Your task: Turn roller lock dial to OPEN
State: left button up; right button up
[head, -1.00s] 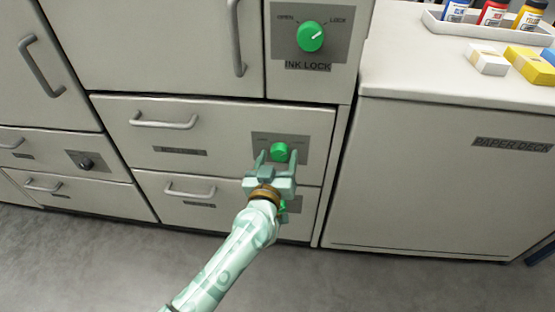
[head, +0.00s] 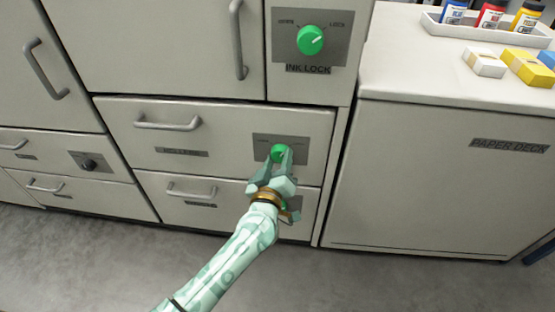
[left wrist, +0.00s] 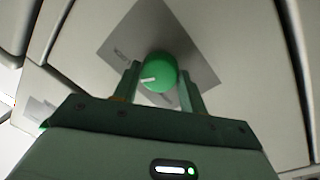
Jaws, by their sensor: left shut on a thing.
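The green dial (head: 279,152) sits on a grey plate (head: 317,146) at the right end of a wide drawer front. The drawer's label is too small to read. My left gripper (head: 282,157) comes from below and is shut on this dial, with a finger on each side. In the left wrist view the dial (left wrist: 158,80) shows between the two fingertips, its white pointer mark facing left. A dark word on the plate lies to the left of it, blurred. My right gripper is not in view.
Another green dial (head: 310,40), labelled INK LOCK, is above. A third green dial is partly hidden below my gripper. A dark knob (head: 88,164) is on the left drawer. Drawer handles (head: 166,123) stick out. The paper deck (head: 440,180) stands at right.

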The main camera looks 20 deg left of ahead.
pick_arm(q)
jog(key=n, duration=0.3)
jog(key=shift+n, duration=0.4)
jog(key=n, duration=0.4)
jog(key=shift+d+f+t+y, duration=0.1)
jog(key=shift+t+y, duration=0.2)
jog(key=n, duration=0.3)
jog(key=n+y, duration=0.1)
jog(key=n, duration=0.1)
jog(key=shift+n, duration=1.9)
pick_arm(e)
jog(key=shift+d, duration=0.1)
pick_arm(q)
jog(key=o, duration=1)
